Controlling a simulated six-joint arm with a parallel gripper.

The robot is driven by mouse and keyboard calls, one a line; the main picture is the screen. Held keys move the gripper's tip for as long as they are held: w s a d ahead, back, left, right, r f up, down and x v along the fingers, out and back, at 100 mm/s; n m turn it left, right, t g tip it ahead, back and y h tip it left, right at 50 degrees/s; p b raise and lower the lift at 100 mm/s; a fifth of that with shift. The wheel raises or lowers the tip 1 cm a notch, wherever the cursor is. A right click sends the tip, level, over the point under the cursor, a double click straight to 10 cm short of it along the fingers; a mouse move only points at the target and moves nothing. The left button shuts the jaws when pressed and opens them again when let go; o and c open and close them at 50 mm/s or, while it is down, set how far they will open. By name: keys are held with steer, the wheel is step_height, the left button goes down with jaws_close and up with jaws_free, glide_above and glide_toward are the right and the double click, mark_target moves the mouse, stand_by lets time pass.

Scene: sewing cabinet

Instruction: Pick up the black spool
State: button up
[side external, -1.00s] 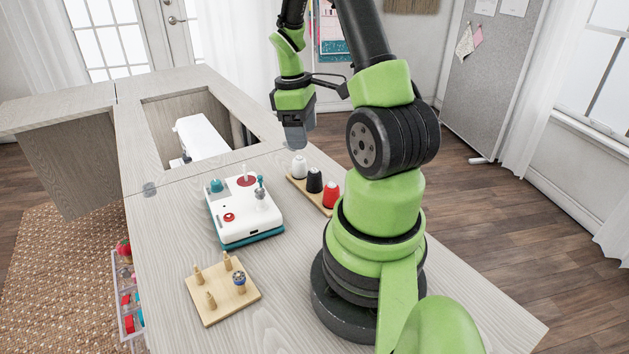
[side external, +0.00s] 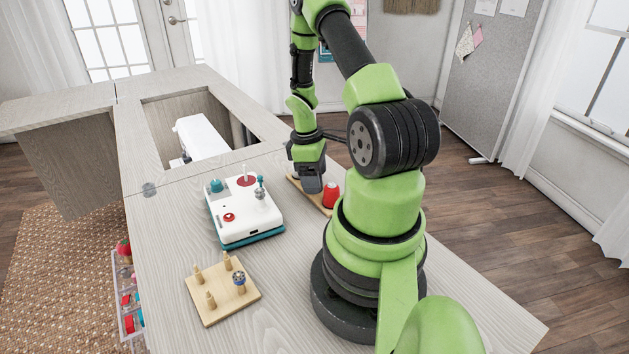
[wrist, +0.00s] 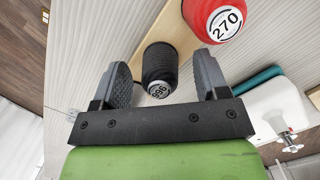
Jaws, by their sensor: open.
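The black spool (wrist: 159,68) stands on the wooden spool board (wrist: 172,28) in the wrist view, with a white label on its end. My gripper (wrist: 163,72) is open, with one finger on each side of the black spool and the spool between them. I cannot tell whether either finger touches it. In the side view my gripper (side external: 312,185) is down over the spool board (side external: 322,205) and hides the black spool.
A red spool (side external: 330,195) stands beside my gripper on the same board; in the wrist view it is close to one finger. The white spool is hidden. A white and teal winder (side external: 243,215) and a wooden peg board (side external: 222,290) stand on the table to the left.

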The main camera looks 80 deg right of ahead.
steer(key=c, duration=1)
steer(key=shift+r, duration=0.15)
